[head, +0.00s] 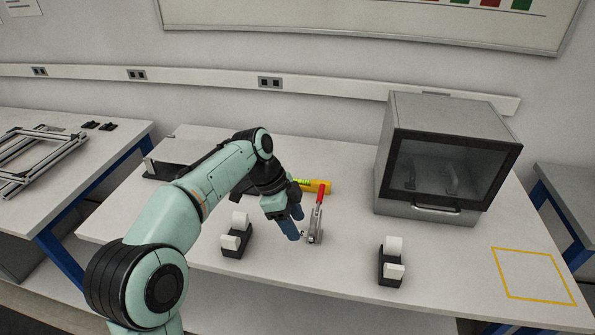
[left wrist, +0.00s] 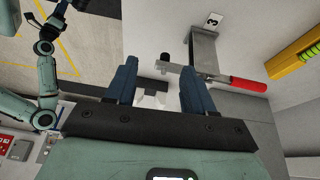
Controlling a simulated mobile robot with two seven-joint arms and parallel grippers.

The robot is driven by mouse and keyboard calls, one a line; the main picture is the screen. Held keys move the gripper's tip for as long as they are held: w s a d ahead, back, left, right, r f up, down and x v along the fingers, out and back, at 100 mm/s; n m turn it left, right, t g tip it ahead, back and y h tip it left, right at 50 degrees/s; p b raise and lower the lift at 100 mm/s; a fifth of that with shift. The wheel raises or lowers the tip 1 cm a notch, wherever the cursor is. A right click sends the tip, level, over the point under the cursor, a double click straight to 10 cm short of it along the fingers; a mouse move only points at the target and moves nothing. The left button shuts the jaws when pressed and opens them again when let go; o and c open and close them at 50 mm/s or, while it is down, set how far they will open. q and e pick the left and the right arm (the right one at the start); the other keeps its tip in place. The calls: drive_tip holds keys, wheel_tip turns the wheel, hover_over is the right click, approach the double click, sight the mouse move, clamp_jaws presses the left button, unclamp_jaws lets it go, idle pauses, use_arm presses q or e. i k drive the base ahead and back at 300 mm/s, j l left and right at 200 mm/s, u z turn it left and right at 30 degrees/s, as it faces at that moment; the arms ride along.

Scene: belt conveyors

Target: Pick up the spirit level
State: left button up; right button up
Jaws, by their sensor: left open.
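The spirit level is a yellow bar with a green vial (head: 319,187). In the head view it lies on the workbench behind my left gripper, partly hidden by it. In the left wrist view the spirit level (left wrist: 300,60) shows at the upper right, cut off by the picture edge and outside the fingers. My left gripper (head: 290,222) points down over the bench with blue fingers apart and nothing between them; it also shows in the left wrist view (left wrist: 158,78). My right arm shows at the left of the wrist view, its jaws too unclear to read.
A toggle clamp with a red handle (head: 319,196) stands right beside my left gripper. Two tape dispensers (head: 234,242) (head: 388,268) stand at the front. A grey box-shaped machine (head: 397,110) stands at the back right. A yellow outline (head: 500,272) marks bare bench at right.

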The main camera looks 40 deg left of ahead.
sight(312, 185)
drive_tip(key=i+j, duration=0.2)
drive_tip(key=j, duration=0.15)
drive_tip(key=i+j, duration=0.45)
drive_tip(key=j, duration=0.2)
